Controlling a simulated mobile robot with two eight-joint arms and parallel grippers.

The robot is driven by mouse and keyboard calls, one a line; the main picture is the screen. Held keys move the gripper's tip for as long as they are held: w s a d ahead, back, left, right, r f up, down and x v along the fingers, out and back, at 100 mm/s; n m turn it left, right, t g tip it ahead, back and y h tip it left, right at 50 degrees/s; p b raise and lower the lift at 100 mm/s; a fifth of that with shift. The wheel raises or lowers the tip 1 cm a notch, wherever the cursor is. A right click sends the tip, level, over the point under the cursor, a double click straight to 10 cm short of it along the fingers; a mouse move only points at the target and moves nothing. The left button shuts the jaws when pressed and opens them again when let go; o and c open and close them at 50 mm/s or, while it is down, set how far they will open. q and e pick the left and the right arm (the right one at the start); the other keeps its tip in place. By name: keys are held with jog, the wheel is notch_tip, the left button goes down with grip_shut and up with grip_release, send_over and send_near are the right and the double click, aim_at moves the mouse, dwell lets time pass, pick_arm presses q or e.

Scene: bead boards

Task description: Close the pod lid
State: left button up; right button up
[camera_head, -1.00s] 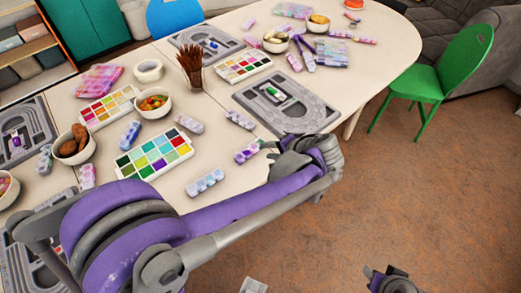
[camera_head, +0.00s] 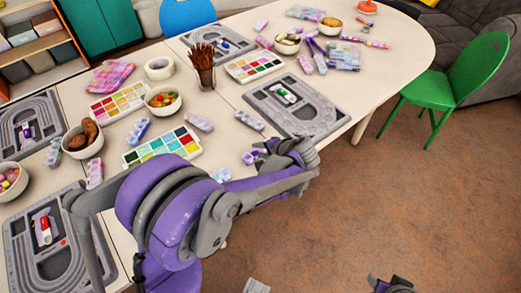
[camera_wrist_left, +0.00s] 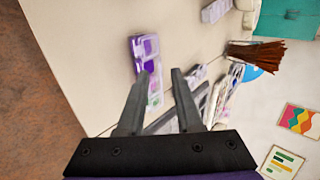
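A small purple and white pod (camera_head: 250,157) lies on the table near its front edge. It also shows in the left wrist view (camera_wrist_left: 150,58), just beyond the fingertips. I cannot tell whether its lid stands open. My left gripper (camera_wrist_left: 161,74) is open, with its two dark fingers spread and nothing between them. In the head view its wrist is just right of the pod, and the fingers are mostly hidden. A dark part of my right arm's end (camera_head: 390,284) shows at the bottom edge; its fingers are unclear.
A grey track board (camera_head: 325,122) lies behind my left gripper. Paint palettes (camera_head: 160,148), bowls (camera_head: 163,108), a cup of brushes (camera_head: 203,75) and several other pods crowd the table. A green chair (camera_head: 460,75) stands at the right. Floor is free in front.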

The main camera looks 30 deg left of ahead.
pick_arm(q)
grip_shut()
dwell(1.3)
